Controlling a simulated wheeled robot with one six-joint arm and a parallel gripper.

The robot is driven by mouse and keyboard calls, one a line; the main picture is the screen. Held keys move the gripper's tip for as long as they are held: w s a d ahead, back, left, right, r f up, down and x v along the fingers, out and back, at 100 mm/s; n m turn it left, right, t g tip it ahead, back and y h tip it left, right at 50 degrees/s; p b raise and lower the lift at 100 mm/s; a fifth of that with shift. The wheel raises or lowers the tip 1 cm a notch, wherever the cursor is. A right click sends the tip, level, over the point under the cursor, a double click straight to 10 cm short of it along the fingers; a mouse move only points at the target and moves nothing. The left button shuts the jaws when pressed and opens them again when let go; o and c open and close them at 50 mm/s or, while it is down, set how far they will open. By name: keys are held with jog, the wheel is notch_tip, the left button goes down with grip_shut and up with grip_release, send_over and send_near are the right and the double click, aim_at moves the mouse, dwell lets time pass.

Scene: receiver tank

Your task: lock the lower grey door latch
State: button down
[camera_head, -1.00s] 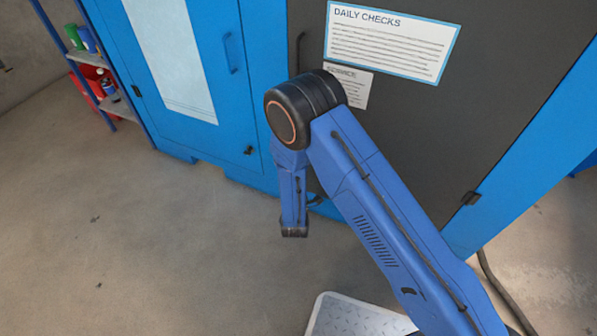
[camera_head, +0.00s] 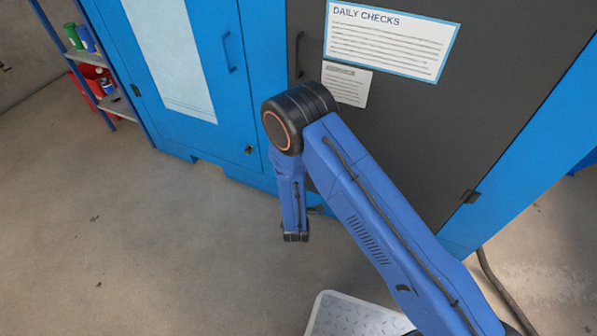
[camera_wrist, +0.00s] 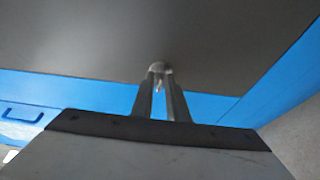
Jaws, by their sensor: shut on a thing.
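The dark grey door (camera_head: 420,130) fills the right of the head view and is shut in its blue frame. It also spans the top of the wrist view (camera_wrist: 90,50). The small pale metal latch (camera_wrist: 158,67) sits near the door's edge, by the blue frame, in the wrist view. My gripper (camera_wrist: 160,78) has its two fingers closed on the latch, one on each side. A thin part of the latch shows between them. The fingers hide much of the latch, so its exact angle is hard to tell. In the head view my arm hides the gripper.
A blue door (camera_head: 190,70) with a handle stands left of the grey door. A hinge (camera_head: 471,197) is at the grey door's right edge. A shelf (camera_head: 85,55) with bottles stands far left. A cable (camera_head: 495,285) lies at right. The floor at left is clear.

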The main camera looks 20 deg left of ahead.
jog(key=shift+d, duration=0.1)
jog(key=c, duration=1.9)
grip_release()
jog(key=v, duration=1.7)
jog(key=shift+s, duration=0.15)
